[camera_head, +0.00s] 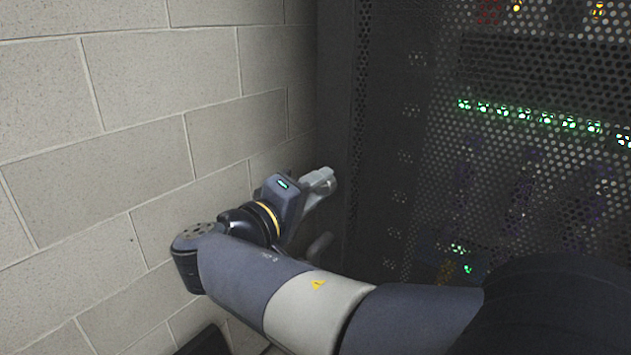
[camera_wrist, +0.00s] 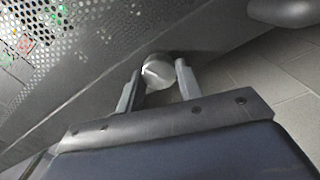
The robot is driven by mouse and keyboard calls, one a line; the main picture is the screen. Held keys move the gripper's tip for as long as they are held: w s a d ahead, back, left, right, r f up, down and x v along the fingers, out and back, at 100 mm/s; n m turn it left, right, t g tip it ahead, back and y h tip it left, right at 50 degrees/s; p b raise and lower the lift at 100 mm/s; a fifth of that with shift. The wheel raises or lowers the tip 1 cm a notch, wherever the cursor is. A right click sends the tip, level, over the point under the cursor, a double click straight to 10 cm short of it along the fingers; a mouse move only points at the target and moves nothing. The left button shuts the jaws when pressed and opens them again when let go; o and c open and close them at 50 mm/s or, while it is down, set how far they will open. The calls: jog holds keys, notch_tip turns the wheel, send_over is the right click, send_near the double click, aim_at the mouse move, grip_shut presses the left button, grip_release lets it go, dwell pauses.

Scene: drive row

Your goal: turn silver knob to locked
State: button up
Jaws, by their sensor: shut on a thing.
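The silver knob (camera_wrist: 158,72) is a round metal knob on the dark edge of the rack door, at the upper middle of the wrist view. My gripper (camera_wrist: 160,82) has one finger on each side of the knob and is shut on it. In the head view my gripper (camera_head: 322,182) reaches the left edge of the rack. A small silver part of the knob (camera_head: 329,180) seems to show at the fingertips there. No lock marking is readable in either view.
The dark rack with a perforated door (camera_head: 520,150) fills the right side, with green and amber lights behind the mesh. A pale block wall (camera_head: 110,110) stands close on the left. Grey tiled floor (camera_wrist: 275,75) shows at the right of the wrist view.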

jog(key=shift+f+n+p, duration=0.1)
jog(key=shift+n+p, duration=4.6)
jog(key=shift+n, duration=1.7)
jog(key=shift+t, duration=0.3)
jog(key=o, duration=1)
jog(key=shift+s, duration=0.1)
